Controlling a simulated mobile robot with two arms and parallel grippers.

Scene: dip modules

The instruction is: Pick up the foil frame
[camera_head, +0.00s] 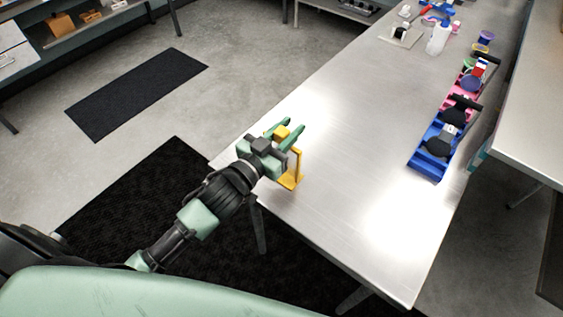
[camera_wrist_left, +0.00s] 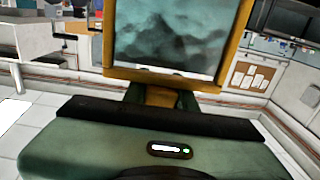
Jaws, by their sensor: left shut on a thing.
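The foil frame (camera_head: 297,165) is a yellow frame near the left edge of the steel table in the head view. In the left wrist view it stands large and upright (camera_wrist_left: 165,35), with a grey-green, cloudy panel inside a yellow border. My left gripper (camera_head: 290,128) is shut on the frame, and its green fingers show on both sides of a yellow part. In the wrist view the fingers meet the frame's lower middle (camera_wrist_left: 160,97). I cannot tell whether the frame touches the table. My right gripper is not in view.
The steel table (camera_head: 355,150) is clear around the frame. Blue bins (camera_head: 432,160) and pink bins (camera_head: 462,100) with dark items line its right side. A white bottle (camera_head: 438,38) and small items stand at the far end. Dark mats (camera_head: 140,90) lie on the floor.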

